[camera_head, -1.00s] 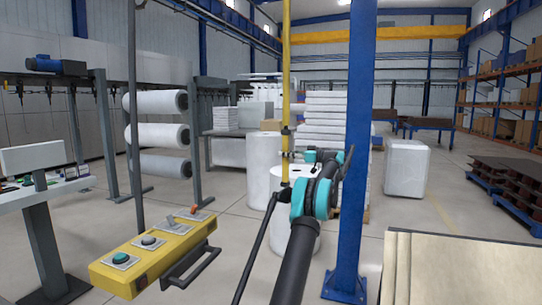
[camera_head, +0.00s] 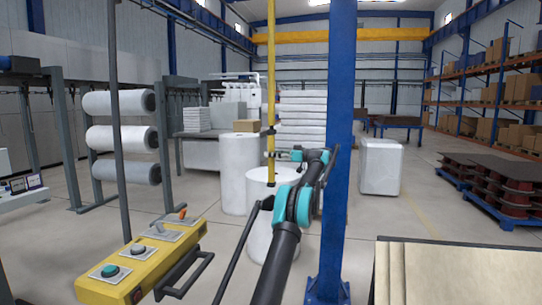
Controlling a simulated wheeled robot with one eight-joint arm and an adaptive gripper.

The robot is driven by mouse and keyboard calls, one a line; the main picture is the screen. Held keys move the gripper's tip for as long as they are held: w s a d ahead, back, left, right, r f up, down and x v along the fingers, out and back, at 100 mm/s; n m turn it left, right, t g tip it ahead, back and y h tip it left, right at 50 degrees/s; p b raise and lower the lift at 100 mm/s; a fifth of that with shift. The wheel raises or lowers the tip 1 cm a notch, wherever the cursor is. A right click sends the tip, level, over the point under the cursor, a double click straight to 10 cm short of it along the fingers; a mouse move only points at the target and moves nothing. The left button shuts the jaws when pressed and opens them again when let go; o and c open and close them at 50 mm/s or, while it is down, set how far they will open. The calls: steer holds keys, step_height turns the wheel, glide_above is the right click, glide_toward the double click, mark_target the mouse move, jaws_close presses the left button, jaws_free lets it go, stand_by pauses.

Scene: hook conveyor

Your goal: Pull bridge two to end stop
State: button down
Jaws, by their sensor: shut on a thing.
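A thin yellow pole (camera_head: 271,85) hangs upright from above, left of a blue pillar. It has dark fittings near its lower part, and its lower end is in front of a white roll. My arm reaches up from the bottom and bends left at its top. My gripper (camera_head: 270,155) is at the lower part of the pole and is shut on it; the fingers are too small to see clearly. A yellow overhead beam (camera_head: 390,34) spans the back of the hall. Whether the pole joins that beam is out of view, and no end stop can be made out.
The blue pillar (camera_head: 337,120) stands close to the right of my arm. A pale board stack (camera_head: 455,275) is at lower right. White rolls (camera_head: 238,175) and a wrapped block (camera_head: 380,168) stand beyond; floor between is clear.

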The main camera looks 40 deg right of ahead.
steer(key=c, duration=1.2)
jaws_free()
steer(key=shift+v, duration=6)
steer(key=shift+a+f, duration=0.1)
steer(key=shift+s, duration=0.1)
